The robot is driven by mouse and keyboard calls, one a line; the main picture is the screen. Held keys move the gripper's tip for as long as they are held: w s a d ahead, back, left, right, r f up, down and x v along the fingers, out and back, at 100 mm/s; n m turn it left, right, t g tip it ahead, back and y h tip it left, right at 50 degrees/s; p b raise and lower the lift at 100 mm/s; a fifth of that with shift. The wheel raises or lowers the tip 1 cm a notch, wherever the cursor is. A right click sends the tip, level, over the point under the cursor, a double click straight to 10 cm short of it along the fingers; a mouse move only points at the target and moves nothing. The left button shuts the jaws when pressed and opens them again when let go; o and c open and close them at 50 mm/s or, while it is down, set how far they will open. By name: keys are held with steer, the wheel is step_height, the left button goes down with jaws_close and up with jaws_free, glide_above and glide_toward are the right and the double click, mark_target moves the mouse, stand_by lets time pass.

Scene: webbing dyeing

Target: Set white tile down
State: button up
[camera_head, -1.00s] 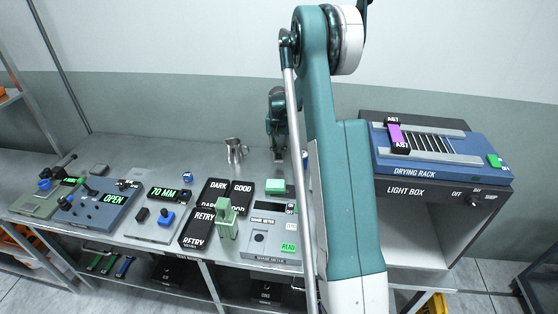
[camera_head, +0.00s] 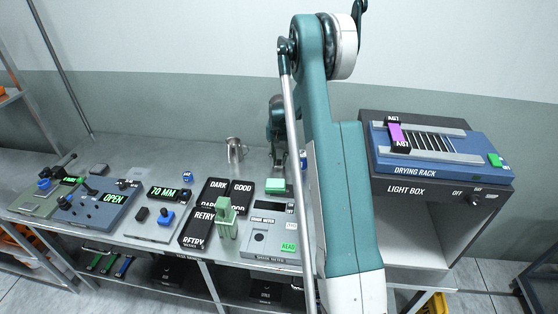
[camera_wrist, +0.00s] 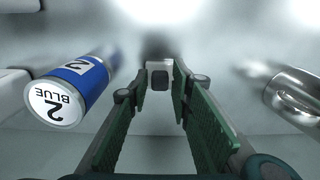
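In the wrist view a small pale tile (camera_wrist: 159,66) with a dark square on its face sits between my green-padded fingertips. My gripper (camera_wrist: 162,78) appears shut on it. The surface below is blurred, so I cannot tell whether the tile touches it. In the head view my gripper (camera_head: 279,158) points down over the back of the bench, behind the shade meter (camera_head: 262,240). The tile cannot be made out there.
A metal cup (camera_wrist: 296,96) is on the right and also shows in the head view (camera_head: 234,150). A green block (camera_head: 275,186) sits at the shade meter. The light box (camera_head: 420,215) stands right.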

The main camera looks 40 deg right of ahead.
mark_target(279, 160)
steer(key=shift+o, duration=0.5)
steer(key=shift+r, duration=0.15)
step_height(279, 160, up, 12)
stand_by(0.5)
stand_by(0.6)
